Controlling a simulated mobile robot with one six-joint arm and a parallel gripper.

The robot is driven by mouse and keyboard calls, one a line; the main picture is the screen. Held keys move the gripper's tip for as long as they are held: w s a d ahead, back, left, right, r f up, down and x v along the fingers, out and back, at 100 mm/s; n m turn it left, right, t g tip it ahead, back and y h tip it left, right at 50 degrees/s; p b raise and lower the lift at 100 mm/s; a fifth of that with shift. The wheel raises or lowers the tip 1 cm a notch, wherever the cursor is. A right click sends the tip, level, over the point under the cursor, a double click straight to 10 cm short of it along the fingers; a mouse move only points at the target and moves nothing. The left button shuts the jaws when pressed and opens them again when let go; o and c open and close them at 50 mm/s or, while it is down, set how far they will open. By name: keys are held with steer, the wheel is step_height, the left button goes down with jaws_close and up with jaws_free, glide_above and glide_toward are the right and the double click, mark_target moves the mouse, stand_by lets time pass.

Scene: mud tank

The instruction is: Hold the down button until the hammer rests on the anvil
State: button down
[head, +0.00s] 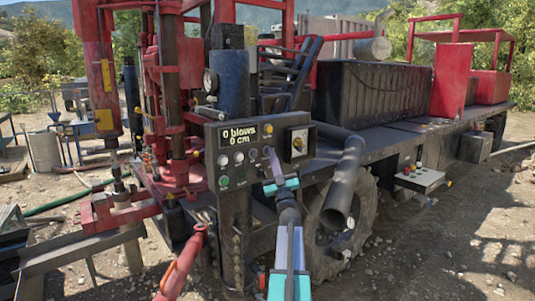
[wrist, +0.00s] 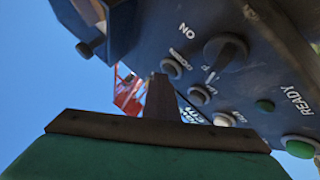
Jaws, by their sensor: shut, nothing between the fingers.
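The dark control panel (head: 263,135) has a display reading 0 blows, 0 cm, above a row of pale round buttons. In the wrist view the button labelled DOWN (wrist: 172,69) shows beside a black knob. My gripper (head: 268,155) is shut and empty at the panel's right part. In the wrist view its closed fingertips (wrist: 160,80) are just left of the DOWN button; I cannot tell whether they touch or press it. The red mast assembly (head: 172,90) stands left of the panel. I cannot clearly pick out the hammer and anvil, or whether they touch.
Other pale buttons (wrist: 200,95) and a green button (wrist: 300,147) lie close on the same panel. A black pipe (head: 343,185) and a tyre (head: 365,205) are right of my arm. A red handle (head: 183,262) stands at front left. Open gravel (head: 450,245) lies right.

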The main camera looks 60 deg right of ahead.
steer(key=shift+s+a+b, duration=0.3)
steer(key=shift+s, duration=0.55)
steer(key=shift+s, duration=0.1)
steer(key=s, duration=0.1)
steer(key=s+a, duration=0.1)
steer(key=s, duration=0.1)
steer(key=s+b, duration=0.1)
steer(key=shift+s+a, duration=0.3)
stand_by(0.4)
